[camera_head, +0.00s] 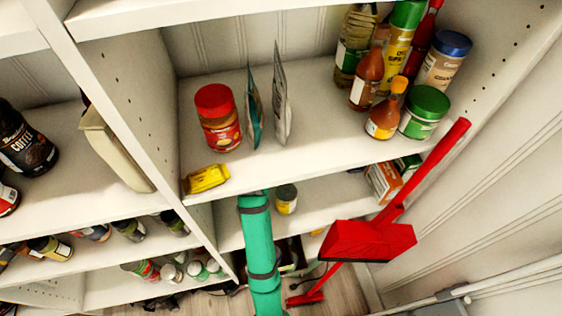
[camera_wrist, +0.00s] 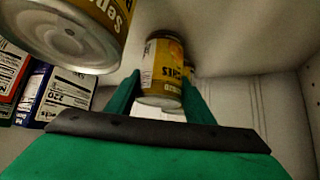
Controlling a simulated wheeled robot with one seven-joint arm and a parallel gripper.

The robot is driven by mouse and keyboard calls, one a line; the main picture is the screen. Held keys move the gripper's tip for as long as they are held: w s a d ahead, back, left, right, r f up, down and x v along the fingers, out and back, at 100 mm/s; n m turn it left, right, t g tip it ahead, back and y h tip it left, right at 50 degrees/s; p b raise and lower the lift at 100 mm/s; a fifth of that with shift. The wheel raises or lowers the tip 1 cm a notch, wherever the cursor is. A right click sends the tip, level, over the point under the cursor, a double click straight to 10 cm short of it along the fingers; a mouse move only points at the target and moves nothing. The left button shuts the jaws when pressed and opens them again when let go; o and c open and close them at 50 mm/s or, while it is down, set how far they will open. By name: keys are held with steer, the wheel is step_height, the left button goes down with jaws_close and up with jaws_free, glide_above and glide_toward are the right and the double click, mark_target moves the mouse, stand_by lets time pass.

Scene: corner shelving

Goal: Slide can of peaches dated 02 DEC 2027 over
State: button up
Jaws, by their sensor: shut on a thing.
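In the wrist view my gripper (camera_wrist: 160,82) has its two green fingers on either side of a yellow-labelled peach can (camera_wrist: 163,58), shut on it. The picture is turned over, so the can's label reads upside down. Part of another can (camera_wrist: 188,70) shows just behind it. A larger-looking, nearer yellow can (camera_wrist: 75,30) with a silver end fills the upper left. No date is readable on any can. In the head view my green arm reaches under the upper shelf, which hides the gripper. One yellow can (camera_head: 286,200) stands on the lower shelf, right of my arm.
In the wrist view, labelled boxes (camera_wrist: 62,95) stand at the left. In the head view, boxes (camera_head: 383,183) stand at the right of the lower shelf. A red dustpan (camera_head: 368,240) with a long handle stands in front. The upper shelf (camera_head: 310,165) hangs over my arm.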

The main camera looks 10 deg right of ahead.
steer(key=shift+w+a, duration=0.2)
steer(key=o, duration=1.4)
steer(key=shift+r, duration=0.15)
